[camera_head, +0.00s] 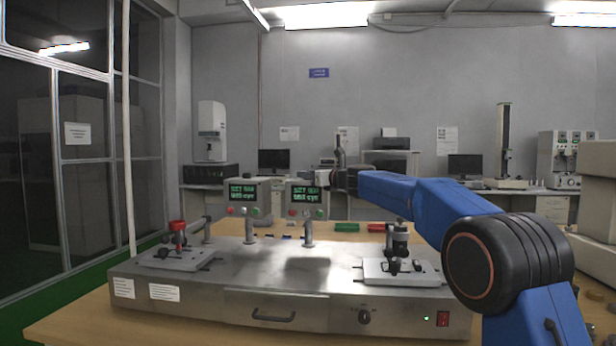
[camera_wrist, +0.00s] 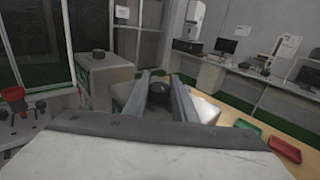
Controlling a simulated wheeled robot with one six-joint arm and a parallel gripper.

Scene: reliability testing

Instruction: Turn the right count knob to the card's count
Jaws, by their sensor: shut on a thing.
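Two grey counter boxes with green displays stand on posts at the back of the steel bench machine: the left counter (camera_head: 244,197) and the right counter (camera_head: 305,199). Their digits are too small to read surely. My gripper (camera_head: 334,180) reaches in from the right to the top of the right counter. In the wrist view, its two grey fingers are shut on the dark round right count knob (camera_wrist: 160,91). That knob is hidden in the head view. The left count knob (camera_wrist: 99,55) stands free on its box. White cards (camera_head: 164,292) on the machine's front are unreadable.
The steel machine (camera_head: 230,275) carries a left fixture with a red-topped part (camera_head: 178,227) and a right fixture with a dark part (camera_head: 398,243). Green (camera_head: 347,227) and red (camera_head: 377,227) trays lie behind on the wooden table.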

